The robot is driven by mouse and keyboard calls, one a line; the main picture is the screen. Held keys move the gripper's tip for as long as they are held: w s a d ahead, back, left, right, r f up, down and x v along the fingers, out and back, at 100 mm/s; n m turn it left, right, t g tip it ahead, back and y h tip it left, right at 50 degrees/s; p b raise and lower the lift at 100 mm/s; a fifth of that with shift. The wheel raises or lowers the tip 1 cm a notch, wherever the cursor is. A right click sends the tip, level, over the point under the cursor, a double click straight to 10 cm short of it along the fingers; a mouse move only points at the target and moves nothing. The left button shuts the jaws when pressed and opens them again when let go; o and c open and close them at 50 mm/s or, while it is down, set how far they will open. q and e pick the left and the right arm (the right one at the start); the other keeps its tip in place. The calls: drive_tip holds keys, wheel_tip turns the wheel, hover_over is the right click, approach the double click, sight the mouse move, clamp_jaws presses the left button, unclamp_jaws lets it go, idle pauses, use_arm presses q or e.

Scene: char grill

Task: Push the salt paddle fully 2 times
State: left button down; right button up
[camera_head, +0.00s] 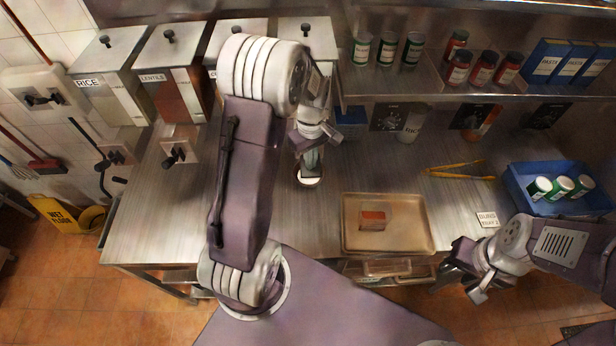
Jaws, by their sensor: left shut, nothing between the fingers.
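A row of metal dispensers with black lid knobs stands along the back left of the counter. Labels read RICE (88,83) and LENTILS (153,77). Two more dispensers, a third (232,30) and a fourth (305,35), are partly behind my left arm. No salt label is readable, and the salt paddle is not identifiable, perhaps hidden by my arm. My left gripper (314,136) is shut and empty, low in front of the fourth dispenser; contact cannot be told. A white-rimmed round item (309,178) is below it. My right gripper (466,268) hangs at the counter's front right; its jaw opening is unclear.
A blue bin (520,195) with several cans is at right. A shelf (420,94) with cans and blue boxes overhangs the back. Bare counter (170,220) lies at left.

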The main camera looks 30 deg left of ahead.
use_arm(q)
drive_tip(key=shift+s, duration=0.15)
drive_tip(key=shift+r+p, duration=2.05)
drive_tip(key=shift+r, duration=0.1)
wheel_tip(320, 180, up, 5)
drive_tip(key=p, duration=0.4)
drive_tip(key=s+d+f+m+b, duration=0.2)
drive_tip(key=s+f+m+b, duration=0.2)
drive_tip(key=f+b, duration=0.2)
drive_tip(key=s+d+f+m+b, duration=0.3)
drive_tip(key=s+f+m+b, duration=0.1)
drive_tip(key=f+b, duration=0.3)
drive_tip(key=s+d+f+m+t+b, duration=0.1)
drive_tip(key=s+d+f+m+b, duration=0.1)
drive_tip(key=s+f+m+b, duration=0.2)
wheel_tip(320, 180, down, 3)
drive_tip(key=b, duration=0.4)
drive_tip(key=shift+s+d, duration=0.25)
drive_tip(key=shift+d, duration=0.05)
